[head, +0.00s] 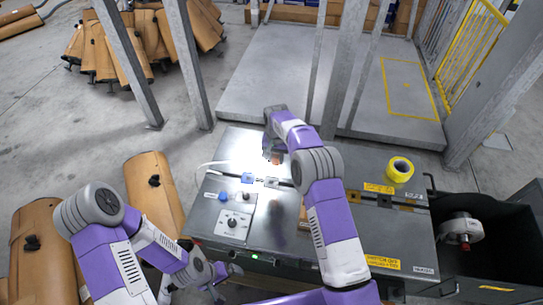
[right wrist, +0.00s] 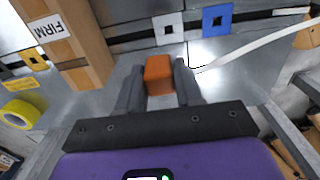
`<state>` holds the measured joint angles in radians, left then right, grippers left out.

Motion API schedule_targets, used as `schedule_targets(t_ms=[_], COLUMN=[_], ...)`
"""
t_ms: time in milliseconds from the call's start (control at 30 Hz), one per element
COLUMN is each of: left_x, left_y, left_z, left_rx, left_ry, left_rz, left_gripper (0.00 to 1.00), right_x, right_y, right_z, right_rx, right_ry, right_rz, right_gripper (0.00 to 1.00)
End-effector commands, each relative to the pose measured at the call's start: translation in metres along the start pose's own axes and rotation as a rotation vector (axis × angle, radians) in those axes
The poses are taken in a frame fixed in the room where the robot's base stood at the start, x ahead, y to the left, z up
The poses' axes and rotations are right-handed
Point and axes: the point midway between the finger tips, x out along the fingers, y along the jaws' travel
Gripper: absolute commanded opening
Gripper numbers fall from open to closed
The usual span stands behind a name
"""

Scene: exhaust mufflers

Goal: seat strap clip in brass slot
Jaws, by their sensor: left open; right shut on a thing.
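My right gripper (head: 274,158) is over the back part of the metal bench. In the right wrist view its two fingers (right wrist: 160,85) are shut on an orange block, the strap clip (right wrist: 159,68). A white strap (right wrist: 262,40) runs to the fingers at the right; the finger hides where it joins. The brass-yellow slot plate (right wrist: 34,60) with a dark square hole lies at the far left of the wrist view, well apart from the clip. White (right wrist: 168,28) and blue (right wrist: 216,20) slot plates lie nearer. My left gripper (head: 218,280) is open, low by the bench's front left.
A brown block marked FIRM (right wrist: 68,36) stands between the clip and the brass plate. Yellow tape (head: 400,169) sits at the bench's back right. A control panel (head: 232,225) is at left. A dark bin (head: 490,255) holding a metal part is at right.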

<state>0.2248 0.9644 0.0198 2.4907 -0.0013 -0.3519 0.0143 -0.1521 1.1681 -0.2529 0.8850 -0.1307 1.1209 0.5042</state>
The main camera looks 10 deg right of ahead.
Motion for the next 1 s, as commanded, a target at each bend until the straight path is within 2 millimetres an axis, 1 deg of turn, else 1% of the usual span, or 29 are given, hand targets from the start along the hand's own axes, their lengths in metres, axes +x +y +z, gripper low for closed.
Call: schedule_targets(t_ms=[33,1000], left_x=[0.002,0.018], left_y=[-0.001,-0.007], left_z=[0.0,-0.001], left_rx=[0.0,0.0], left_ry=[0.0,0.0], left_rz=[0.0,0.0], left_gripper=[1.0,1.0], right_x=[0.0,0.0], right_y=[0.009,0.154], right_z=[0.0,0.0], right_rx=[0.002,0.003], right_ry=[-0.001,0.001], right_rz=[0.001,0.0], right_gripper=[0.09,0.09])
